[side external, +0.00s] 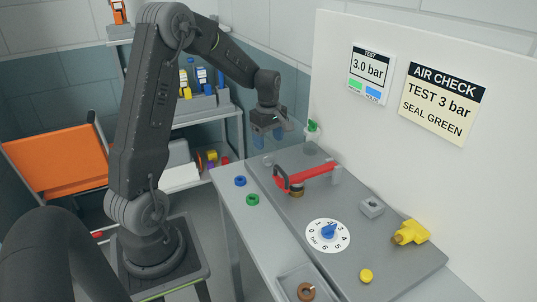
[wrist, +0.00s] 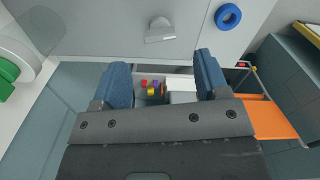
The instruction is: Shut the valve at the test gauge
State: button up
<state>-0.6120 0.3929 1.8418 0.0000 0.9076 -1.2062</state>
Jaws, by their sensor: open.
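My gripper (side external: 268,141) is open and empty, its blue fingers pointing down above the far end of the grey bench panel. In the wrist view my gripper (wrist: 160,62) shows its two fingers well apart. A small grey handle (wrist: 160,31) lies ahead of the fingers there; in the side view it is a small pale piece (side external: 267,161) under the gripper. A red lever (side external: 310,177) with a brass fitting (side external: 297,193) stands right of it. A white dial (side external: 316,243), numbered in bar, has a blue knob (side external: 328,231). Which handle is the valve is unclear.
A green-topped fitting (side external: 312,127) stands near the wall behind the gripper. A blue ring (side external: 240,181) and green ring (side external: 252,200) lie on the bench's left strip.

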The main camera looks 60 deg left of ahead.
aim_at(268, 154)
notch_tip(268, 154, down, 6)
jog(key=shift+r, duration=0.1)
jog(key=shift+c, duration=0.2)
jog(key=c, duration=0.9)
